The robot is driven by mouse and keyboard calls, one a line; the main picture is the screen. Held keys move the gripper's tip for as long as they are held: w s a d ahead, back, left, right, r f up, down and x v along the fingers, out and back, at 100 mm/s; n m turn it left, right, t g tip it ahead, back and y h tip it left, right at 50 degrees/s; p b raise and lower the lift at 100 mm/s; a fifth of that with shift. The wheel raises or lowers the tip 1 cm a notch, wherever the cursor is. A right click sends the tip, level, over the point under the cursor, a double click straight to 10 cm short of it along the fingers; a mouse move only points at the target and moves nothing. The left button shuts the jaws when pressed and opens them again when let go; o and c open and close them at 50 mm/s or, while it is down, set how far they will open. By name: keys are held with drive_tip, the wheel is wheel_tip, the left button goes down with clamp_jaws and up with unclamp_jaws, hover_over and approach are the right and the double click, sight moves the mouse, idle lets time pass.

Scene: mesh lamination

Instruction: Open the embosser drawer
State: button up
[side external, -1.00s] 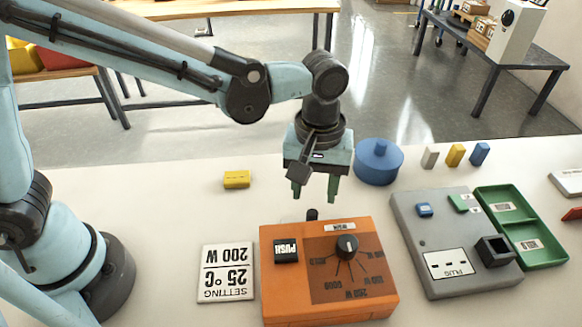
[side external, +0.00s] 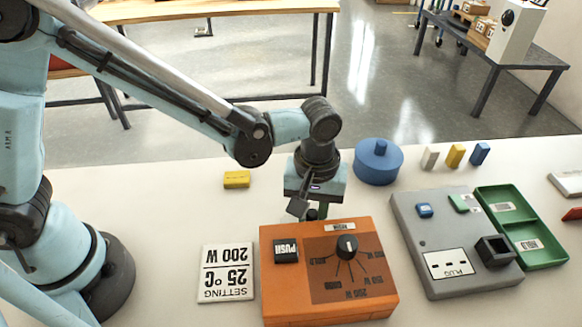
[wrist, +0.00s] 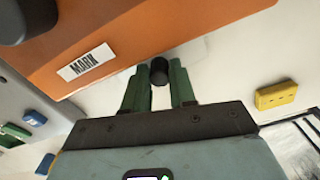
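The orange embosser (side external: 285,290) sits on the white table, with a black dial, a PUSH button and printed labels on top. A small black knob (side external: 312,214) sticks out from its far side; it also shows in the wrist view (wrist: 159,70). My gripper (side external: 316,211) points down behind the embosser. In the wrist view my gripper (wrist: 159,76) has its green fingers apart, one on either side of the black knob. Whether the fingers touch the knob is unclear. The drawer front is not clearly seen.
A setting card (side external: 227,272) lies left of the embosser, and a grey plug panel (side external: 455,270) and green tray (side external: 540,255) stand right. A blue cylinder (side external: 378,165) and a yellow block (side external: 237,180) are behind. The table behind the embosser's left side is clear.

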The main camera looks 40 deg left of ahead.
clamp_jaws()
drive_tip(key=w+a, duration=0.7)
drive_tip(key=shift+w+a, duration=0.1)
drive_tip(key=shift+w, duration=0.05)
drive_tip(key=shift+o, duration=2.4)
unclamp_jaws()
wheel_tip(320, 180, up, 12)
drive_tip(key=shift+a+r, duration=0.1)
